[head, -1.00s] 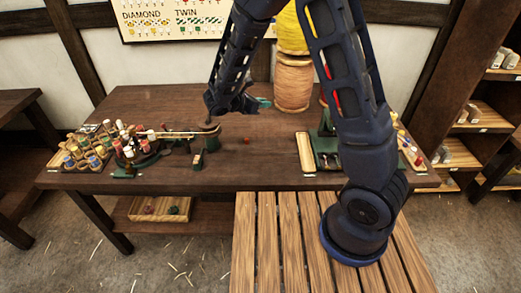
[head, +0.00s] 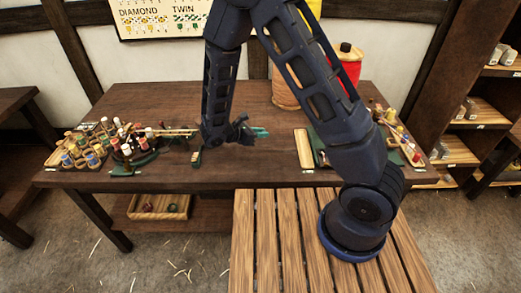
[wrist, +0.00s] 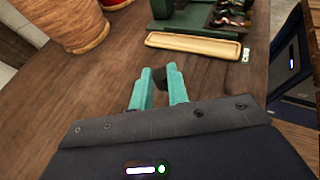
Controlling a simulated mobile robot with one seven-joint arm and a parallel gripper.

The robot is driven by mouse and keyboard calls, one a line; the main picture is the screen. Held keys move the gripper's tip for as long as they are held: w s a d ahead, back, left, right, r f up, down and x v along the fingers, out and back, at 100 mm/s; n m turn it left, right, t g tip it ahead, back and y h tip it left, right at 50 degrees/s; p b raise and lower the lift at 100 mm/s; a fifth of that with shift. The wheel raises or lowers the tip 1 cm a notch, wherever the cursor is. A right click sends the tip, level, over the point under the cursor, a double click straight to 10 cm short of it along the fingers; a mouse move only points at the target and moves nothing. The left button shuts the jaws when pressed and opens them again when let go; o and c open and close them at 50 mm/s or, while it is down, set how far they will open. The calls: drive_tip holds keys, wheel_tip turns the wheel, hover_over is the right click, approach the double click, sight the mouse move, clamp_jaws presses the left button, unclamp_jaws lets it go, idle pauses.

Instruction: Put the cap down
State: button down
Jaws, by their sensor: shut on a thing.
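My gripper (head: 258,132) is over the middle of the table, its teal fingers pointing right in the head view. In the wrist view, the gripper (wrist: 160,82) is shut on a small dark piece, which I take to be the cap (wrist: 159,78). The cap is partly hidden between the fingers and cannot be made out in the head view. An empty, shallow wooden tray (wrist: 195,46) lies ahead of the fingertips in the wrist view. This tray (head: 304,149) is to the right of my gripper in the head view.
A dark green stand (wrist: 185,22) is behind the tray. Large spools (head: 285,90) stand at the back, one red (head: 351,72). Several small bobbins (head: 90,148) and a rope-making rig (head: 130,155) occupy the table's left. Bare tabletop (wrist: 110,80) surrounds my gripper.

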sight(261, 154)
drive_tip(key=shift+f, duration=4.5)
drive_tip(key=shift+f, duration=0.1)
drive_tip(key=c, duration=1.4)
unclamp_jaws()
drive_tip(key=shift+o, duration=0.2)
drive_tip(key=shift+s+a+r, duration=0.1)
drive_tip(key=shift+a+r, duration=0.1)
drive_tip(key=v, duration=1.1)
drive_tip(key=shift+s+a, duration=0.15)
drive_tip(key=shift+a, duration=0.05)
